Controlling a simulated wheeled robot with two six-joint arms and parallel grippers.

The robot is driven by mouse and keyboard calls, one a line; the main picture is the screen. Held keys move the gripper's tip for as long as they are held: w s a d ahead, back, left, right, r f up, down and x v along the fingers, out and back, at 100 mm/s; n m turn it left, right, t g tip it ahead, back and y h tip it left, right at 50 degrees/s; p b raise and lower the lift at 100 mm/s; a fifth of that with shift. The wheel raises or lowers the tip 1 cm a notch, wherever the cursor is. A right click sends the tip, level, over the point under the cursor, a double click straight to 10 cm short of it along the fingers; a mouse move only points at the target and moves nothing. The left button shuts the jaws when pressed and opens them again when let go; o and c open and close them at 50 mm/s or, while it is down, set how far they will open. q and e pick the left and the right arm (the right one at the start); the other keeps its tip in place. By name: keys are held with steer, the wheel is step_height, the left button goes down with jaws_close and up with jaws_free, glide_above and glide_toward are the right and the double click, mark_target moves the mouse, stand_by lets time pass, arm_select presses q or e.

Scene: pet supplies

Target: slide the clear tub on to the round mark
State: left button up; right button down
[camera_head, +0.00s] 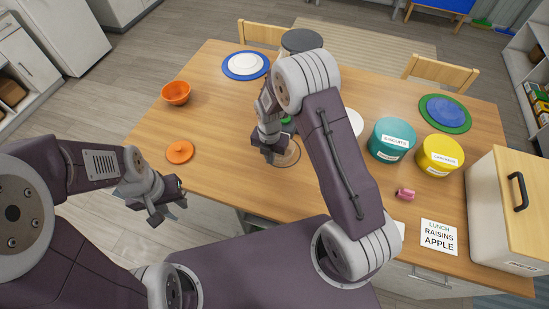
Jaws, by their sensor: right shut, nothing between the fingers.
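The clear tub (288,156) seems to be the faint see-through round shape on the wooden table, just right of my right gripper's tips. Its walls are hard to make out. My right gripper (270,154) points down at the tub's left side and is shut with nothing in it; I cannot tell whether it touches the tub. I cannot make out the round mark for certain; my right arm covers part of the table beside the tub. My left gripper (172,207) is open and empty, off the table's front left edge.
An orange bowl (176,92) and orange lid (180,152) are on the left. A teal tub (391,140), yellow tub (438,155), pink item (405,194), word card (438,237) and bread box (510,215) are on the right. A white round thing (356,122) is partly hidden.

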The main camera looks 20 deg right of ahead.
step_height(320, 180, down, 7)
steer(key=shift+d+f+p, duration=0.1)
steer(key=shift+f+p, duration=0.1)
steer(key=shift+p, duration=0.85)
steer(key=shift+w+d+r+p, duration=0.1)
steer(key=shift+w+d+p, duration=0.25)
steer(key=shift+w, duration=0.3)
steer(key=shift+w+d+p, duration=0.25)
steer(key=shift+w+p, duration=0.15)
steer(key=shift+w, duration=0.2)
steer(key=shift+w+d, duration=0.35)
steer(key=shift+d, duration=0.3)
steer(key=shift+w+a, duration=0.1)
steer(key=shift+a, duration=0.05)
